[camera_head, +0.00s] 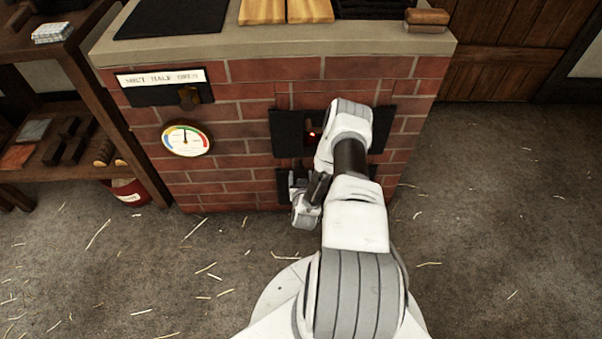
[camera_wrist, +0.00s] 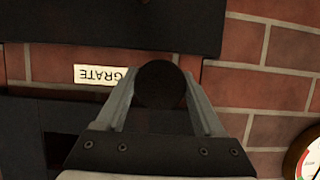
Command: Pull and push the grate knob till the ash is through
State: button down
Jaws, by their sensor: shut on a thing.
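The grate knob (camera_wrist: 161,82) is dark and round, and it sits between the two fingers of my gripper (camera_wrist: 160,95) in the wrist view. The fingers are shut on it. A white label reading GRATE (camera_wrist: 101,75), upside down in this view, is on the brick beside the knob. In the head view my gripper (camera_head: 319,184) is low at the front of the brick stove (camera_head: 235,135), and my arm hides the knob. A small orange glow (camera_head: 312,134) shows in the dark upper opening. I cannot see the ash itself.
A dial gauge (camera_head: 187,140) and a slider plate (camera_head: 170,94) are on the stove's left front. A wooden shelf (camera_head: 150,185) with a red bucket (camera_head: 126,191) stands to the left. The straw-strewn floor (camera_head: 480,230) is open at right.

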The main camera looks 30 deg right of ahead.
jog(key=shift+w+d+r, duration=0.1)
jog(key=shift+w+d, duration=0.05)
jog(key=shift+w, duration=0.15)
jog(key=shift+c, duration=0.2)
grip_release()
jog(key=shift+s, duration=0.2)
